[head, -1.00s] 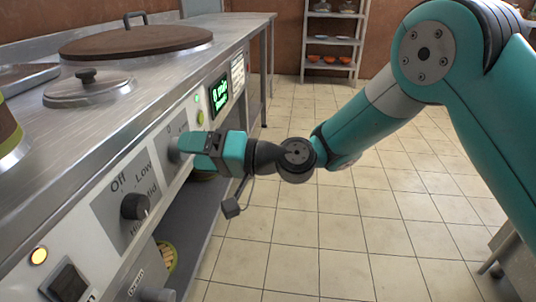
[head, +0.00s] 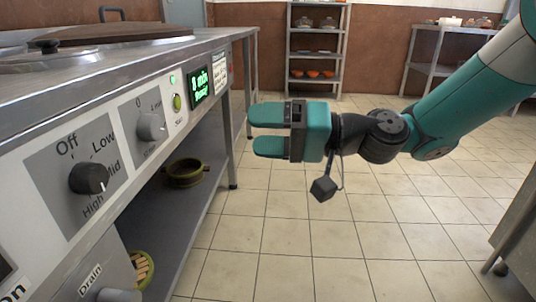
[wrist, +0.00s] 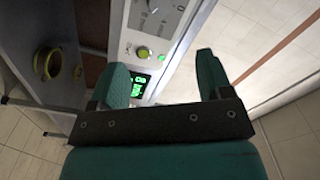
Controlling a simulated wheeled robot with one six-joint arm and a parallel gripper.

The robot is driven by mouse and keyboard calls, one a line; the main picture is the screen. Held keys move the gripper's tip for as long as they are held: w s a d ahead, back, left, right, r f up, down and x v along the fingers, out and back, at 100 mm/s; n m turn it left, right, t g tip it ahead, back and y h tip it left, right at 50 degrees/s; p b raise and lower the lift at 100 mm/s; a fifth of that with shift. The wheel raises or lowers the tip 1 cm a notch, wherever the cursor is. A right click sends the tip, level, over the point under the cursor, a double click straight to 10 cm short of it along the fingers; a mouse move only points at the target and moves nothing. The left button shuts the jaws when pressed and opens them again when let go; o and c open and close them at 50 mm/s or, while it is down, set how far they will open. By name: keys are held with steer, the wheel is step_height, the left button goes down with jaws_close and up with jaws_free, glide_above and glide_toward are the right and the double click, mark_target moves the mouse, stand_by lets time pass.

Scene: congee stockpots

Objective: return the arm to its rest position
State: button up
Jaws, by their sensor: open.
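My gripper (head: 268,130) is in the middle of the head view, its teal fingers pointing left toward the front panel of the cooker. The fingers are apart with nothing between them. In the wrist view my gripper (wrist: 165,80) shows two spread teal fingers, with the panel and its green display behind them. My teal arm reaches in from the right of the head view. The gripper is clear of the grey timer knob (head: 152,127) and the black heat knob (head: 88,178).
The steel cooker (head: 130,58) fills the left, with a lit green display (head: 199,86) and a green button (head: 177,102). A lower shelf (head: 180,215) holds an olive pot (head: 185,172). Shelving (head: 318,50) stands at the back. The tiled floor (head: 330,245) is open.

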steer(key=shift+s+d, duration=0.1)
steer(key=shift+d, duration=0.2)
steer(key=s+d+r+n+g+h+p, duration=0.1)
steer(key=s+d+r+h+p, duration=0.4)
steer(key=s+d+h+p, duration=0.35)
steer(key=s+d+r+n+g+h+p, duration=0.1)
steer(key=s+d+r+h+p, duration=0.55)
steer(key=s+p, duration=0.4)
step_height(320, 180, up, 35)
steer(key=y+p, duration=0.1)
steer(key=p, duration=3.4)
steer(key=shift+w+p, duration=0.15)
steer(key=shift+p, duration=0.2)
steer(key=shift+c, duration=0.2)
